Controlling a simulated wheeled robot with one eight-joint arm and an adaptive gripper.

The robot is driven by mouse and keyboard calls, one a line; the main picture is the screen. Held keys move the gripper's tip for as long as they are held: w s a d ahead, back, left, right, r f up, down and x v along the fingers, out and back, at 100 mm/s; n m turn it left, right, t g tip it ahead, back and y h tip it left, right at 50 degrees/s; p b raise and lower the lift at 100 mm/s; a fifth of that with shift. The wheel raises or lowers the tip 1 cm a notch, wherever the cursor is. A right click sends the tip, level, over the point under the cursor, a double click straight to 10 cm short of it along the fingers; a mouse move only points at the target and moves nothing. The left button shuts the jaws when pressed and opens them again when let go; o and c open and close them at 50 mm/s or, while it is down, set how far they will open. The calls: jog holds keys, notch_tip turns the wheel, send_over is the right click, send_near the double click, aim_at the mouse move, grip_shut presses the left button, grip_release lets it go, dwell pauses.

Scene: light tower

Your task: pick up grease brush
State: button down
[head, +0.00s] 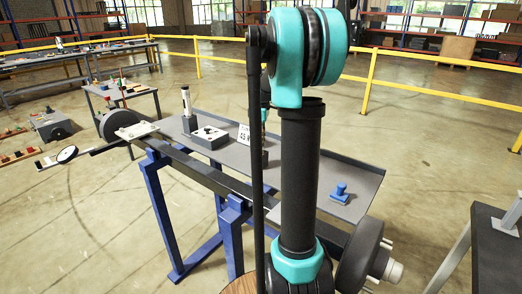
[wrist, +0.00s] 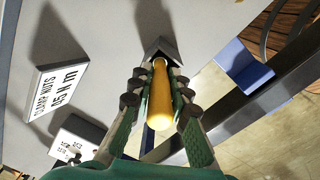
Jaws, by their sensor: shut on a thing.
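In the wrist view my gripper (wrist: 157,85) is shut on the yellow handle of the grease brush (wrist: 158,105), with a finger on either side. The far end of the brush meets a dark grey angular piece (wrist: 163,46) just beyond the fingertips. I cannot tell whether the brush still rests in it, and the bristles are not visible. In the head view my arm hides the brush and most of the gripper.
The grey bench top (head: 350,176) carries a white sign (head: 243,134), a grey box (head: 207,138), an upright white-topped cylinder (head: 187,103) and a blue object (head: 340,192). A dark wheel-like part (head: 361,252) stands close right of my arm. Open floor lies beyond the bench.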

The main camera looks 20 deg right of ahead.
notch_tip(320, 180, up, 20)
dwell(0.8)
dwell(0.5)
